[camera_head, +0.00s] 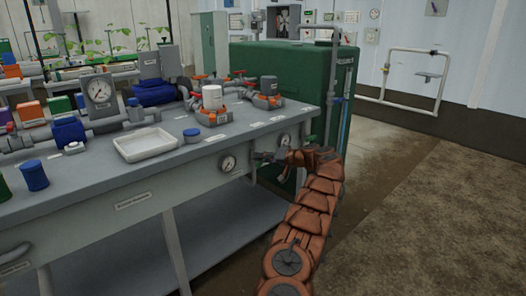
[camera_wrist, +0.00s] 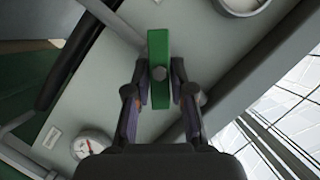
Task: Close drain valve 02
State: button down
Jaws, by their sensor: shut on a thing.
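A green valve handle (camera_wrist: 158,45) with a grey round bolt on it shows in the middle of the wrist view. My gripper (camera_wrist: 159,90) is shut on this handle, one finger on each side. The handle runs up and down in the picture, in line with my gripper. In the head view my gripper (camera_head: 268,157) is at the bench's front side, near its right end. The handle cannot be made out there. No label naming the valve is legible.
The grey bench (camera_head: 130,195) carries a white tray (camera_head: 146,145), pipework and a blue-lidded cup (camera_head: 192,136). A green tank (camera_head: 290,75) stands behind. Open floor (camera_head: 420,220) lies to the right.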

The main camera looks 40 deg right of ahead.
jog(key=shift+s+d+r+m+t+p, duration=0.1)
jog(key=shift+d+m+t+p, duration=0.15)
jog(key=shift+m+p, duration=0.5)
jog(key=m, duration=0.1)
jog(key=m+t+y+p, duration=0.1)
jog(key=m, duration=0.1)
jog(key=shift+f+y, duration=0.3)
jog(key=shift+f+m+t+y, duration=0.1)
jog(key=shift+m+t+y, duration=0.3)
jog(key=shift+m, duration=0.95)
jog(key=c, duration=1.1)
grip_release()
jog(key=shift+a, duration=0.1)
jog(key=v, duration=1.1)
jog(key=shift+s+f, duration=0.15)
jog(key=shift+s, duration=0.25)
